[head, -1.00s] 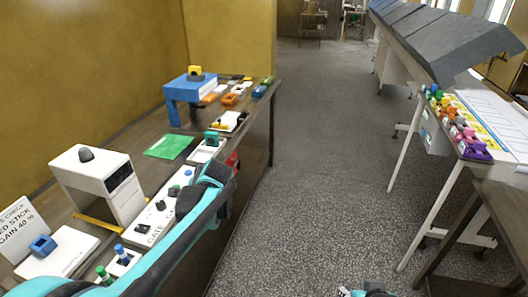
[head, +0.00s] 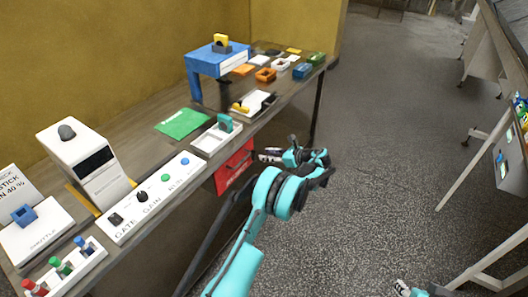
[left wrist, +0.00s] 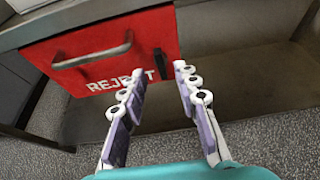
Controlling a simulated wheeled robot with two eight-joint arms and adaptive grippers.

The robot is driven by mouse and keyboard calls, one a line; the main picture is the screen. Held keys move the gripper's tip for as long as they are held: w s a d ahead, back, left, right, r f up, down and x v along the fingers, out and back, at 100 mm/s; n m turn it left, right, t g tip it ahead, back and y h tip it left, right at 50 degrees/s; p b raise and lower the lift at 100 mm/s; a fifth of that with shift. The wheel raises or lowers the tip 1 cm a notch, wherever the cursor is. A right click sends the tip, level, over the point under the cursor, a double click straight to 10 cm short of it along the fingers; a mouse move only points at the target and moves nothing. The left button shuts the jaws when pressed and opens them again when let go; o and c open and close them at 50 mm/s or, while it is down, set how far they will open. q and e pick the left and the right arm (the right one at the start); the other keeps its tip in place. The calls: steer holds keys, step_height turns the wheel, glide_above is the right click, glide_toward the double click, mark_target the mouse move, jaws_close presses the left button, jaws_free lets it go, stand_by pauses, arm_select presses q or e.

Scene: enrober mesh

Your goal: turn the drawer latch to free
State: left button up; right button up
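The red drawer marked REJECT (left wrist: 105,50) hangs under the bench, its front facing me in the left wrist view. In the head view the drawer (head: 233,168) shows below the bench edge. My left gripper (left wrist: 159,72) is open and empty. Its fingertips point at the latch, one on each side of it in the picture; I see no clear contact. In the head view the left gripper (head: 265,155) is just right of the drawer. My right gripper (head: 405,289) is cut off at the bottom edge.
The bench top holds a control panel (head: 150,197), a white box with a dark screen (head: 88,165), a white tray (head: 210,140), a blue stand (head: 218,58) and several small coloured parts. The grey floor (head: 390,140) right of the bench is clear.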

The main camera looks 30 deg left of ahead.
mark_target(252, 155)
arm_select(q)
steer(key=b+x, duration=0.2)
steer(key=x, duration=0.4)
steer(key=shift+a, duration=0.25)
steer(key=shift+f, duration=0.1)
steer(key=shift+c, duration=0.4)
jaws_close()
